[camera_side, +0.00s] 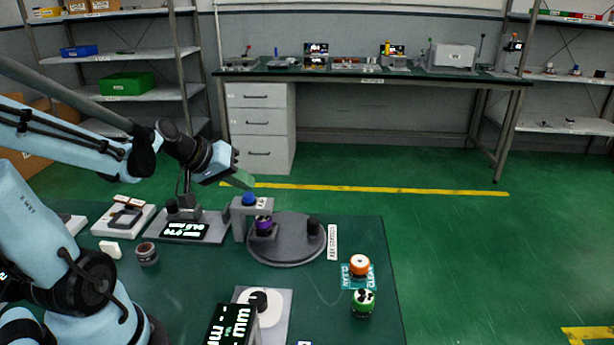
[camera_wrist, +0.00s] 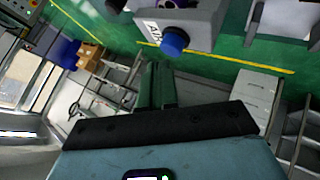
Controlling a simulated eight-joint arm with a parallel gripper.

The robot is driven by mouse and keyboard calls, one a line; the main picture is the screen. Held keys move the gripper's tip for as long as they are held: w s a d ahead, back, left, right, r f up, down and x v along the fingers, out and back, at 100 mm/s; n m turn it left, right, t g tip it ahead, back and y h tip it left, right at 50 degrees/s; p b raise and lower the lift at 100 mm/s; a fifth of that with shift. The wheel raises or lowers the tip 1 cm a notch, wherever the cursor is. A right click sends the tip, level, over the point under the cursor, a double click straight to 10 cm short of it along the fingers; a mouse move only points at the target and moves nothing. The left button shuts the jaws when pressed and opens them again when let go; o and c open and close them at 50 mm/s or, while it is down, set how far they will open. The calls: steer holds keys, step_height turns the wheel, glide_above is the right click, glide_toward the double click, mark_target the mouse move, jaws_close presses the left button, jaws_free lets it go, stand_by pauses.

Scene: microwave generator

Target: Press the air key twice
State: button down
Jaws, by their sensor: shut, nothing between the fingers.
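The air key is a blue round button (camera_side: 249,199) on top of a grey bracket (camera_side: 239,222), with a white label beside it. In the wrist view the blue button (camera_wrist: 174,41) shows near the top, next to a label whose first letters read "AI". My gripper (camera_side: 242,179) is above and slightly left of the button in the side view, apart from it. Its greenish fingers (camera_wrist: 157,85) are together and empty, pointing toward the bracket in the wrist view. A purple part (camera_side: 264,225) sits under the bracket's arm.
A grey round turntable (camera_side: 287,252) with a black knob stands right of the bracket. A black display (camera_side: 185,231) stands left. An orange-topped jar (camera_side: 359,264) and a green jar (camera_side: 363,302) stand right. A black-screened device (camera_side: 229,325) is in front. The table's right front is mostly clear.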

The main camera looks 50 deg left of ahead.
mark_target(244, 196)
steer(key=shift+f, duration=0.7)
stand_by(0.7)
stand_by(0.4)
steer(key=shift+r, duration=0.95)
steer(key=shift+r, duration=2.5)
stand_by(0.4)
step_height(244, 196, up, 4)
steer(key=shift+f, duration=0.1)
steer(key=shift+f, duration=0.15)
stand_by(0.4)
